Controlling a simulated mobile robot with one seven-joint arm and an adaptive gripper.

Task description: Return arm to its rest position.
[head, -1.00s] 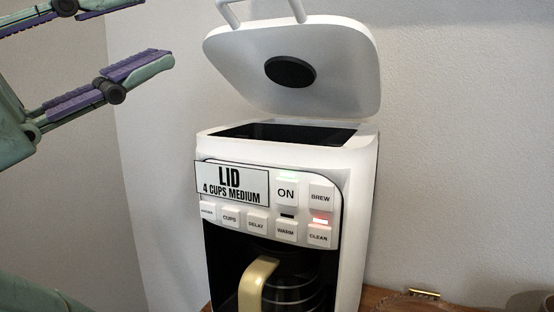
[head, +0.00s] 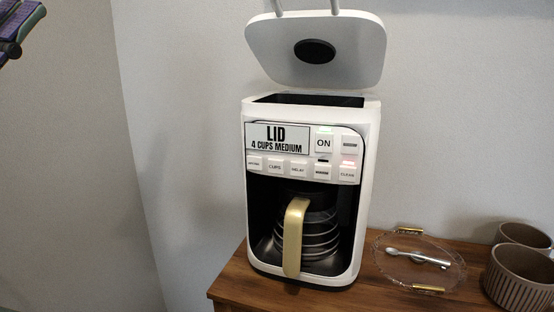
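My gripper (head: 20,28) shows only in part at the top left corner of the head view. A purple pad and a dark joint are visible; the rest is cut off, so whether it is open or shut cannot be told. It is well left of the white coffee maker (head: 372,150), apart from it, and nothing is seen held in it. The coffee maker's lid (head: 350,55) stands raised, and the top opening is dark. A carafe with a tan handle (head: 296,238) sits inside the machine.
The coffee maker stands on a wooden cabinet top (head: 235,275). A clear glass tray (head: 385,268) with gold handles and a silver spoon (head: 420,258) lies to its right. Two ribbed brown cups (head: 515,285) stand at the right edge. Open space lies left of the machine.

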